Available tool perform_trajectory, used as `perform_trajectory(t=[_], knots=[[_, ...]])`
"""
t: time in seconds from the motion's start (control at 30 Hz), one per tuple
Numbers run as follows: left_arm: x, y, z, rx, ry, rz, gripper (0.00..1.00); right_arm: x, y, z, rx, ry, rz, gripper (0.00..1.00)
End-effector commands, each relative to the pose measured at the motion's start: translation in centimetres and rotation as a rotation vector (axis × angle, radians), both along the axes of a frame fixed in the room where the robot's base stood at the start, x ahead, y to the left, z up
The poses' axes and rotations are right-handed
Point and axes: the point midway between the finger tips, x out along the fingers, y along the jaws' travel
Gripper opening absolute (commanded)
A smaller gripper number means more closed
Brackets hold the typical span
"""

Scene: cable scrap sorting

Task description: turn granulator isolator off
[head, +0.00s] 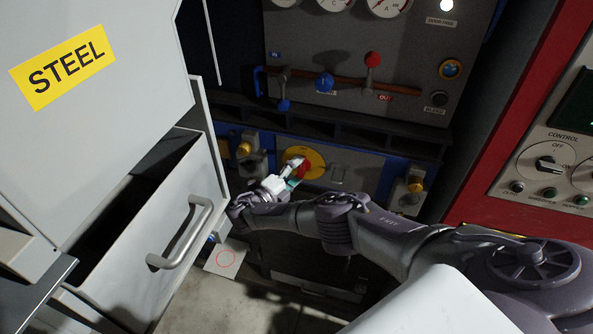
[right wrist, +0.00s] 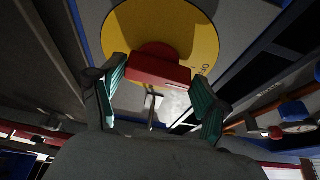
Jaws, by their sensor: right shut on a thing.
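The granulator isolator is a yellow round plate (head: 316,157) with a red handle (head: 305,170), on the low panel at the middle of the head view. My right gripper (head: 293,171) reaches it from the front, shut on the red handle. In the right wrist view, the red handle (right wrist: 158,71) lies as a bar between the teal finger pads (right wrist: 157,88), in front of the yellow plate (right wrist: 190,35). Some dark lettering shows at the plate's right edge there. In the head view my gripper hides part of the handle. My left gripper is not in view.
A grey drawer with a bar handle (head: 182,237) stands open at left, under a STEEL label (head: 63,67), close to my right gripper. Above the isolator is a panel with gauges, a red-knobbed lever (head: 373,60) and a blue knob (head: 324,82). A red-framed control panel (head: 550,165) is at right.

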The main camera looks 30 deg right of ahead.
Motion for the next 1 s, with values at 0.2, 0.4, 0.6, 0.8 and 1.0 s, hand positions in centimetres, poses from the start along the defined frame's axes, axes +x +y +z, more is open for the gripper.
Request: perform_trajectory(t=[0.2, 0.4, 0.6, 0.8, 1.0], knots=[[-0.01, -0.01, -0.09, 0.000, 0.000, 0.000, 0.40, 0.03, 0.05, -0.12, -0.040, 0.047, 0.002, 0.40], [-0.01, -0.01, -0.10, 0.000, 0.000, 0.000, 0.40, 0.04, 0.09, -0.11, -0.050, 0.059, 0.002, 0.40], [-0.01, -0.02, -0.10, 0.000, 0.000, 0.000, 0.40, 0.03, 0.07, -0.13, -0.051, 0.061, 0.002, 0.40], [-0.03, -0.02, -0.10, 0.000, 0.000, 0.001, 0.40, 0.02, 0.07, -0.13, -0.050, 0.061, 0.001, 0.88], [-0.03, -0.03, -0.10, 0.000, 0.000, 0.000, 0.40, 0.02, 0.05, -0.11, -0.050, 0.059, 0.001, 1.00]])
